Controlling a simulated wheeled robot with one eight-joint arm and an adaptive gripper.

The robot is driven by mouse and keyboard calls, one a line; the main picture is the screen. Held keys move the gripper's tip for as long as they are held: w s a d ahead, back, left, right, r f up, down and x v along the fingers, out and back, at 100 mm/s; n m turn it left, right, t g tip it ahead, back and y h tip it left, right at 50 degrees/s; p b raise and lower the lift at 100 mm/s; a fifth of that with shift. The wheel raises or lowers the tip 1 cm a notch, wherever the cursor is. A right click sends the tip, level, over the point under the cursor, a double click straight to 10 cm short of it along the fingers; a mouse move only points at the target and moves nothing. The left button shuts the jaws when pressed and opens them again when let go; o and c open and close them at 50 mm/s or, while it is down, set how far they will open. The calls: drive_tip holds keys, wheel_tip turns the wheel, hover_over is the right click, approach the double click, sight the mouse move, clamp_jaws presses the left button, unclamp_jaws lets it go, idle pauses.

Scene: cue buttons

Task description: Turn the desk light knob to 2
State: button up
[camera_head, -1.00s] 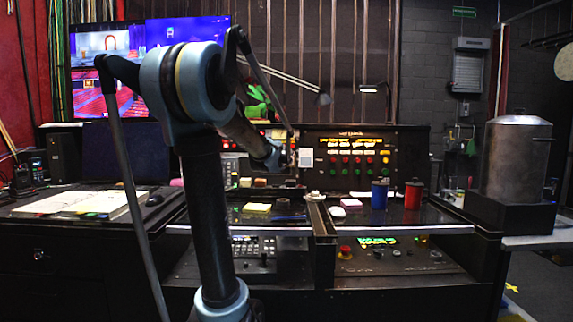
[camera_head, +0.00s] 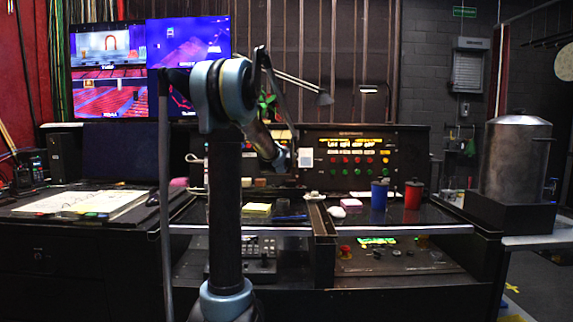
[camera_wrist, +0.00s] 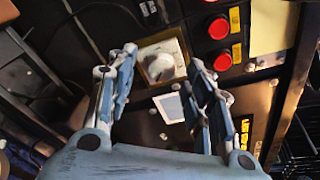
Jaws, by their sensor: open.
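I cannot tell whether the fingers touch the knob. The knob's pointer and any numbers around it are too small to read. In the head view, my gripper is at the end of the arm in front of the back console, too small to make out, and I cannot pick out the knob there.
Red buttons (camera_wrist: 218,27) with yellow labels sit to the right of the knob in the wrist view. A lit button panel (camera_head: 350,155) stands right of the arm.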

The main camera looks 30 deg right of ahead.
drive_tip(key=shift+w+d+f, duration=0.1)
drive_tip(key=shift+w+d, duration=0.15)
drive_tip(key=shift+w, duration=0.1)
drive_tip(key=c, duration=1.1)
